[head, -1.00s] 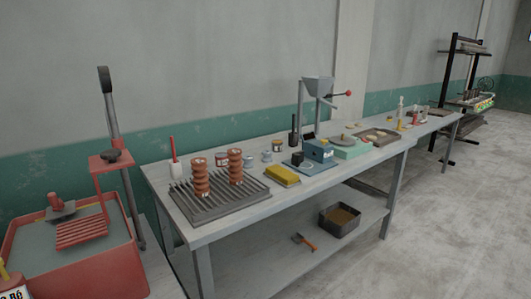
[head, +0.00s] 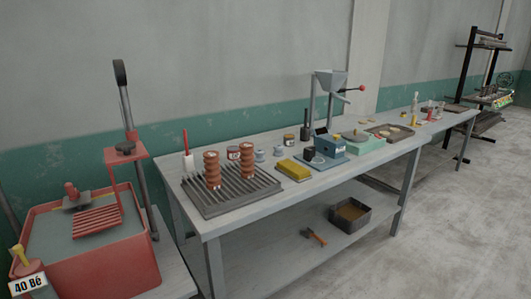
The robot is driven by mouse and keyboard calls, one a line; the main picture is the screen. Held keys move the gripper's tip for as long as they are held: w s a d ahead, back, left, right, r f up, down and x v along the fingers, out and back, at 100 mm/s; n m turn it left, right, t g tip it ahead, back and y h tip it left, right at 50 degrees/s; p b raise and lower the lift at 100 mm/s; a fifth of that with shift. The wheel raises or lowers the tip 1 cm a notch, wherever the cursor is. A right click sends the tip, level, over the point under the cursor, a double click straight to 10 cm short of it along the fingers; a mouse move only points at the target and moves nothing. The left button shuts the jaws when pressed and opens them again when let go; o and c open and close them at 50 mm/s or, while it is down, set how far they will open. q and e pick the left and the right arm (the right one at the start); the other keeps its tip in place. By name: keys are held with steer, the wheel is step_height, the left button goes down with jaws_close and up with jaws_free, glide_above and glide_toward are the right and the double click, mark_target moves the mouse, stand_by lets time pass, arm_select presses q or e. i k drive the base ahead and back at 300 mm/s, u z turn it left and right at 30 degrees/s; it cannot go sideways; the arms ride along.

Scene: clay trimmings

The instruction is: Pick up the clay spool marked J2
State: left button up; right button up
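Two ribbed, brown-orange clay spools stand upright on a dark ribbed rack on the workbench. One is the left spool (head: 212,171) and the other is the right spool (head: 246,163), a little further back. Each has a small pale mark near its base, too small to read, so I cannot tell which is J2. The rack (head: 213,207) lies at the bench's near left end. Neither of my grippers shows in the head view.
The workbench (head: 262,211) also holds a yellow block (head: 294,169), a blue device (head: 329,146), jars and a hopper (head: 329,80). A red tank with a press (head: 108,270) stands at left. A bin (head: 350,215) sits on the lower shelf. The floor at right is clear.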

mark_target(260, 158)
steer(key=z, duration=0.75)
steer(key=i, duration=2.35)
steer(key=u, duration=0.4)
